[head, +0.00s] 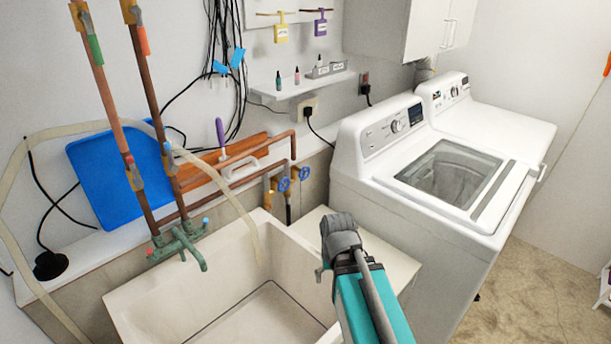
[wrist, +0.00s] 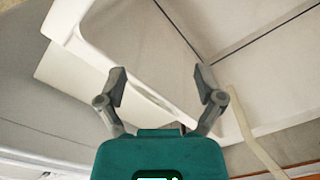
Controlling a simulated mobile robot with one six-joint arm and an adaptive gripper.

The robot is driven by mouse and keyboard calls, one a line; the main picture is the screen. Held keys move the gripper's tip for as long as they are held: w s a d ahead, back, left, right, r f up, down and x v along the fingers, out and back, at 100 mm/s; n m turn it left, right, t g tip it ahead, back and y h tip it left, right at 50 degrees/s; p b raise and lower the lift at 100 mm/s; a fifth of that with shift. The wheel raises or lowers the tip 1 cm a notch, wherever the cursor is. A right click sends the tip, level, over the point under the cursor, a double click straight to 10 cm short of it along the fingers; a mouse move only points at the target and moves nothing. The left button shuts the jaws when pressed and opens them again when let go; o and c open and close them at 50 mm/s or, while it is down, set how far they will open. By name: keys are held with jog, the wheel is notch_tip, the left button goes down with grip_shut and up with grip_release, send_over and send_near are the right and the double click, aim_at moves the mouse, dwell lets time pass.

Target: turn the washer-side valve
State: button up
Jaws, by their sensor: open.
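Two small blue round valve handles (head: 283,184) and (head: 304,173) sit on brass fittings low on the wall, between the sink and the washer. The right one is nearer the white washer (head: 412,170). My gripper (wrist: 161,82) is open and empty in the wrist view, its two fingers spread wide. In the head view my arm reaches up from the bottom over the sink's right side, in front of and below the blue handles. The handles cannot be made out in the wrist view.
The white sink (head: 130,312) has a green faucet (head: 183,243). A pale hose (head: 240,205) hangs into it. Copper pipes with a green handle (head: 95,48) and an orange handle (head: 143,40) rise at left. A blue board (head: 110,180) leans on the wall. A shelf (head: 300,86) is above.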

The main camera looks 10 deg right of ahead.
jog(key=w+a+m+t+y+b, duration=0.1)
jog(key=w+m+t+y+b, duration=0.1)
jog(key=w+m, duration=0.2)
jog(key=w+a+f+m+t+y+b, duration=0.1)
jog(key=w+m+t+y+b, duration=0.1)
jog(key=w, duration=0.7)
jog(key=w+a+m+t+y+b, duration=0.1)
jog(key=w+m+y+b, duration=0.2)
jog(key=w+m, duration=0.3)
jog(key=shift+w+f+m+t+y+b, duration=0.2)
jog(key=shift+w+m+t+y+b, duration=0.15)
jog(key=shift+b, duration=0.25)
jog(key=w+d+r+m+t+y+b, duration=0.2)
jog(key=w+d+m+t+b, duration=0.15)
jog(key=w+m, duration=0.35)
jog(key=m+t+b, duration=0.3)
jog(key=m+t, duration=0.2)
jog(key=m, duration=0.4)
send_near(306, 174)
jog(key=v, duration=0.3)
jog(key=shift+s+d+f+y, duration=0.1)
jog(key=shift+d+f+y, duration=0.05)
jog(key=shift+f+y, duration=0.15)
jog(key=x, duration=1.4)
jog(key=shift+d, duration=0.1)
jog(key=shift+c, duration=0.3)
jog(key=shift+d, duration=0.1)
jog(key=c, duration=0.8)
